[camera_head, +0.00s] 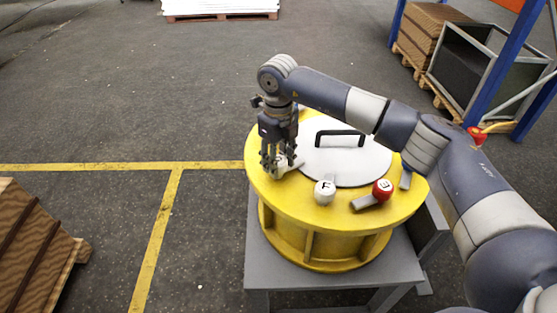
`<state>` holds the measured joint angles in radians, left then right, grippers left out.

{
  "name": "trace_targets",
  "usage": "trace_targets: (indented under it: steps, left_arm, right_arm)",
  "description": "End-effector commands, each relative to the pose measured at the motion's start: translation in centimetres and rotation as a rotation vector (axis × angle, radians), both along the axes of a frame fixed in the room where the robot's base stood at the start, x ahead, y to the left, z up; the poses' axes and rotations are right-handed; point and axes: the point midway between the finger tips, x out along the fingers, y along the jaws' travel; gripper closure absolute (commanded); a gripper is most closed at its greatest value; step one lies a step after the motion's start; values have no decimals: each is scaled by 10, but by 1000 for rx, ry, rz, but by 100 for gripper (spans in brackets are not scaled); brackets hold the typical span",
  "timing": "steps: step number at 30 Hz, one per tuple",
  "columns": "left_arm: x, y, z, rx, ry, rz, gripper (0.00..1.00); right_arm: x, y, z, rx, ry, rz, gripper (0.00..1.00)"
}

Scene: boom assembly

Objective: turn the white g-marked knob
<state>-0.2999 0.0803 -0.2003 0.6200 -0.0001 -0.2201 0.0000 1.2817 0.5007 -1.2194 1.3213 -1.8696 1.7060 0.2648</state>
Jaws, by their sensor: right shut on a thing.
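My right gripper (279,162) points down at the left side of a round yellow drum (335,212), with its fingers closed around a white knob (281,166). The fingers hide most of this knob, and its marking cannot be read. A white knob marked F (325,191) and a red knob with a white marking (382,189) stand on the front of the drum's yellow rim. My left gripper is not in view.
The drum has a light grey lid (345,162) with a black handle (340,134) and rests on a grey table (262,272). Wooden crates (32,245) stand at lower left. A blue rack frame (500,70) stands at upper right.

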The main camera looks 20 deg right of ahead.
Motion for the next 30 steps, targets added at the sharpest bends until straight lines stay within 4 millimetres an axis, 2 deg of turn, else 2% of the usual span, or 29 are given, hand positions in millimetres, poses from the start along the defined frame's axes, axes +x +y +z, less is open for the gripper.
trace_targets:
  steps: [8, 9, 11, 12, 23, 26, 30]
  left_arm:
    - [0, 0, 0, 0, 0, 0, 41]
    - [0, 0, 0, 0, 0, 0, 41]
    - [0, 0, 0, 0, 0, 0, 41]
    - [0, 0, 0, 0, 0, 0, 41]
    - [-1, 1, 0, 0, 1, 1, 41]
    - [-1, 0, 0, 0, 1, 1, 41]
    - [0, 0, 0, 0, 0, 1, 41]
  right_arm:
    - [1, 0, 1, 2, -4, -3, 85]
    - [1, 0, 1, 2, -4, -3, 57]
    - [1, 0, 1, 2, -4, -3, 43]
    - [1, 0, 1, 2, -4, -3, 41]
    - [1, 0, 4, 1, -3, -1, 41]
    - [2, 0, 14, 2, -6, -1, 41]
    - [2, 0, 42, 2, -7, -1, 41]
